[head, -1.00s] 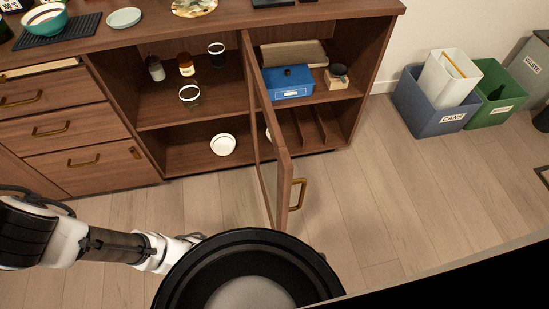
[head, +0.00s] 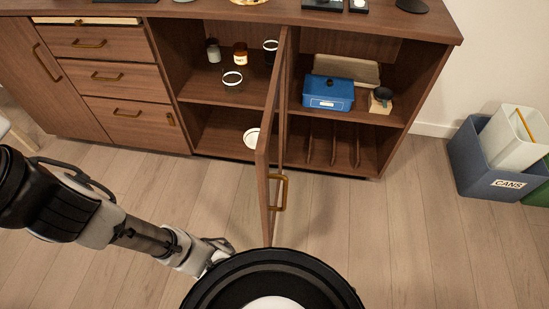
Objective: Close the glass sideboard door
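The sideboard (head: 122,52) is brown wood, with its open shelf compartment on the right side. Its framed door (head: 264,165) stands open, swung out toward me from the middle of the compartment, and I see it nearly edge-on. Its glass is hard to make out at this angle. A brass handle (head: 280,192) is on the door's right face near the free edge. My gripper (head: 222,250) is low in the picture, left of the door and apart from it. Its fingers are small and partly hidden by my black round body part, so I cannot tell their opening.
Left shelves hold jars (head: 240,55), glasses (head: 232,77) and a white bowl (head: 251,138). Bins (head: 490,165) stand at the far right. Wooden floor (head: 350,225) right of the door is clear.

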